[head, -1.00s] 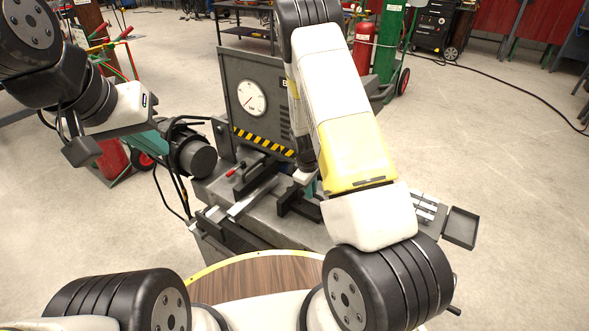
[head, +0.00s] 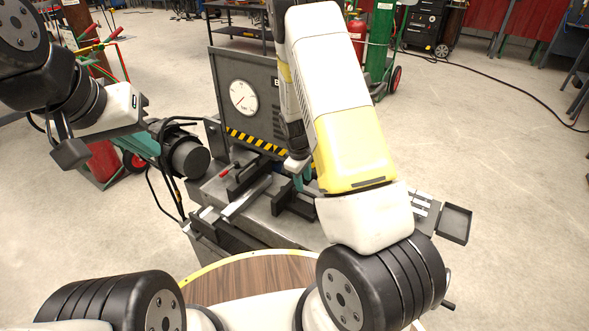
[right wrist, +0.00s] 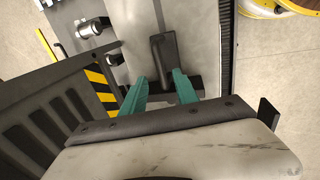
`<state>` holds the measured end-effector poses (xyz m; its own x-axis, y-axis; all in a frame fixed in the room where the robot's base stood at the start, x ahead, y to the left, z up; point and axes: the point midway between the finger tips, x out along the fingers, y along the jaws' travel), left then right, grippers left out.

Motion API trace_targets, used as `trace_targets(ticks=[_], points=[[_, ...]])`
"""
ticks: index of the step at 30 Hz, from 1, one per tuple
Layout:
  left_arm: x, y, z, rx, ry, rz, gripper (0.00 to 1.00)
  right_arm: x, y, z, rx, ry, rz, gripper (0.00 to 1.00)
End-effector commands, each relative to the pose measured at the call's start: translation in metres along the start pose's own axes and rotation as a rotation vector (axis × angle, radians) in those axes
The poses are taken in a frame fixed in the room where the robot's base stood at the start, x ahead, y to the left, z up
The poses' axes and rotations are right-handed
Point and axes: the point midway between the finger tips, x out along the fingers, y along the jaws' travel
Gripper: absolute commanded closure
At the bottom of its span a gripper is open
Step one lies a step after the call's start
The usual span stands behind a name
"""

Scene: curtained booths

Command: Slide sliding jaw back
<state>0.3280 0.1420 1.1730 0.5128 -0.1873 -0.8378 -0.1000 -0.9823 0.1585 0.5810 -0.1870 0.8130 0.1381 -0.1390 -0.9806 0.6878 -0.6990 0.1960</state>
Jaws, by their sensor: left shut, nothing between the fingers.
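A grey machine (head: 244,95) with a round dial and a striped edge stands ahead. On its bed are dark jaw parts: a block on the left (head: 247,178) and a black jaw (head: 294,203) on the right, which I take for the sliding jaw. My right gripper (head: 301,181) reaches down there, partly hidden by its arm. In the right wrist view its teal fingers (right wrist: 161,92) are open, apart on either side of the near end of a dark jaw piece (right wrist: 165,58). Contact cannot be told. My left gripper (head: 72,152) is shut and empty, away from the jaws; its fingertips are unclear.
A cylindrical motor (head: 190,158) and hoses stick out at the machine's left. A small dark tray (head: 455,224) is at its right. A round wooden top (head: 255,283) lies in front, near my arms. Gas cylinders and carts stand behind. The floor at right is open.

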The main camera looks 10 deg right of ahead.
Motion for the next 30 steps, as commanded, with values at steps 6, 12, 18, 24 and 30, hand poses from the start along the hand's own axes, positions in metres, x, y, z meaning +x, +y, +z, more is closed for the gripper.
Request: trace_targets(ticks=[6, 12, 18, 24, 30], points=[[0.000, 0.000, 0.000, 0.000, 0.000, 0.000, 1.00, -0.026, 0.000, 0.000, -0.001, 0.001, 0.001, 0.64], [0.000, 0.000, 0.000, 0.000, 0.000, 0.000, 1.00, -0.029, 0.000, 0.001, 0.000, -0.001, -0.001, 0.64], [0.000, 0.000, 0.000, 0.000, 0.000, 0.000, 1.00, -0.029, 0.000, 0.001, -0.001, -0.001, 0.000, 0.64], [0.000, 0.000, 0.000, 0.000, 0.000, 0.000, 1.00, -0.042, 0.001, 0.000, 0.027, 0.017, -0.004, 0.64], [0.000, 0.000, 0.000, 0.000, 0.000, 0.000, 1.00, -0.113, -0.002, 0.003, 0.171, 0.106, -0.036, 0.64]])
